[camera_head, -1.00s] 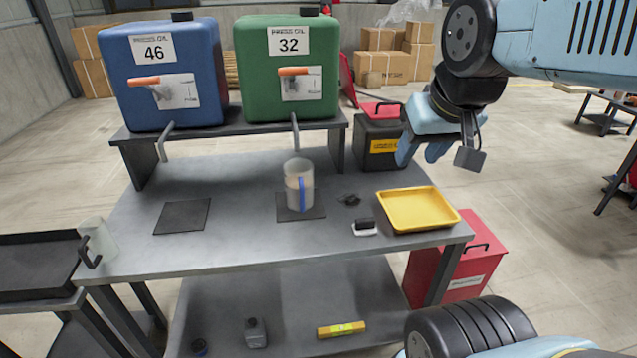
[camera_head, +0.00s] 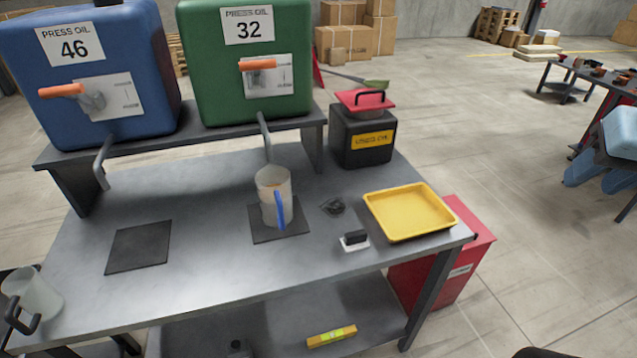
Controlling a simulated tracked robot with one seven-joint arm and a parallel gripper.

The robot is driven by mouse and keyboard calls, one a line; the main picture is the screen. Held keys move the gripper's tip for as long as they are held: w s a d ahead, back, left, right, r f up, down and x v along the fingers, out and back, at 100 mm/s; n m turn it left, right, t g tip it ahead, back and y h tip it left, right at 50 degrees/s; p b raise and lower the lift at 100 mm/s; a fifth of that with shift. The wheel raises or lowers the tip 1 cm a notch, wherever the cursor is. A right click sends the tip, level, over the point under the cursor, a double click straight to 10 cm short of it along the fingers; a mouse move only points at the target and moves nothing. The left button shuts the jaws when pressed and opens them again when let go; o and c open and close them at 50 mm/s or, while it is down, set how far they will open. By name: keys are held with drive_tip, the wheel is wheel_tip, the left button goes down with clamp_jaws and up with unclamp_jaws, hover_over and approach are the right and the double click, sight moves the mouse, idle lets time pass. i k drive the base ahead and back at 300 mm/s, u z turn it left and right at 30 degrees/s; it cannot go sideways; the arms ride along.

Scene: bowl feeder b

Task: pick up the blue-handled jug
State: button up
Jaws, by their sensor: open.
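The blue-handled jug (camera_head: 268,203) is a pale translucent cup standing upright on a dark square mat (camera_head: 261,236) on the grey workbench. Its blue handle (camera_head: 281,210) faces toward me and slightly right. An amber tint shows inside near its rim. It stands just in front of the green tank's spout.
A blue tank (camera_head: 100,80) marked 46 and a green tank (camera_head: 245,85) marked 32 stand on a raised shelf.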

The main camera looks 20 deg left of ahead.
sight(273, 183)
drive_tip(key=z, duration=0.2)
drive_tip(key=k, duration=1.35)
drive_tip(key=u, duration=0.8)
drive_tip(key=i, duration=1.5)
drive_tip(key=u, duration=0.05)
